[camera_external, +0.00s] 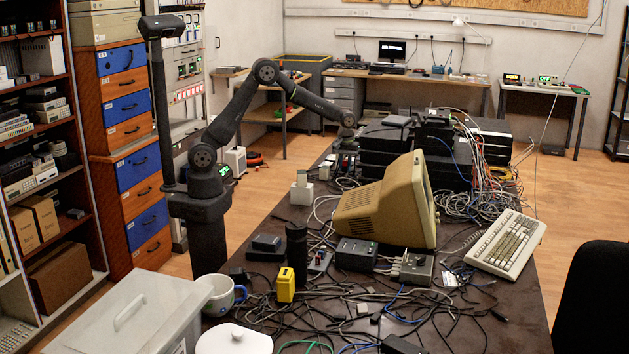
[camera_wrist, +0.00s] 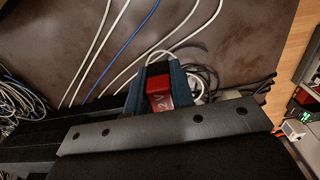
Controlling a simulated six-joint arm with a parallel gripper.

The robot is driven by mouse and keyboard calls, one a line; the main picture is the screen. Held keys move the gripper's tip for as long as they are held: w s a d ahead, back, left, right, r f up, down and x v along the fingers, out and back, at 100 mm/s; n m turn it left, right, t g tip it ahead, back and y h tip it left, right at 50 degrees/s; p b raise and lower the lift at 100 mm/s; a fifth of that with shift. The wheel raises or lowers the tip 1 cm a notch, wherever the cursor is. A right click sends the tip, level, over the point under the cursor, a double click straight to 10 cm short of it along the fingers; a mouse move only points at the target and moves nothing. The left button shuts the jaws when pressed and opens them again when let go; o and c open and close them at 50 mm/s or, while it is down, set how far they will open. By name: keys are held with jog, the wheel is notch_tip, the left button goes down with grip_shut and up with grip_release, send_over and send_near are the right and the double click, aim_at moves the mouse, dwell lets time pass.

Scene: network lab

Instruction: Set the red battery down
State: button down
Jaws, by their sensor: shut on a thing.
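The red battery (camera_wrist: 159,96), with white lettering on it, sits between the two dark fingers of my gripper (camera_wrist: 158,82) in the wrist view. The gripper is shut on it. In the external view my gripper (camera_external: 347,143) hangs over the far left part of the dark table (camera_external: 500,305), left of the black equipment stack. The battery is too small and too hidden to make out there. I cannot tell whether it touches the table.
A yellow battery (camera_external: 286,286) stands near the front among tangled cables. A beige monitor (camera_external: 380,208), a keyboard (camera_external: 507,243) and black boxes (camera_external: 387,142) crowd the table. White and blue cables (camera_wrist: 118,45) run across the tabletop near my gripper.

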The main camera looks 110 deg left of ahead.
notch_tip(320, 180, up, 9)
jog(key=shift+f, duration=0.2)
jog(key=w+d+m, duration=0.3)
jog(key=w+d, duration=0.3)
jog(key=d, duration=0.5)
jog(key=w+d+m, duration=0.3)
jog(key=w+d, duration=0.4)
jog(key=d, duration=0.4)
jog(key=w+d+m, duration=0.3)
jog(key=d+m, duration=0.2)
jog(key=d, duration=1.8)
jog(key=s+d+m, duration=0.3)
jog(key=s+d, duration=0.1)
jog(key=d, duration=0.9)
jog(key=s+d+m, duration=0.3)
jog(key=s+d, duration=0.1)
jog(key=d, duration=0.9)
jog(key=s+d+m, duration=0.3)
jog(key=s+d, duration=0.5)
jog(key=d, duration=0.3)
jog(key=s+d+m, duration=0.3)
jog(key=s+d, duration=0.5)
jog(key=d, duration=0.2)
send_over(283, 325)
notch_tip(283, 325, down, 18)
jog(key=shift+f, duration=1.95)
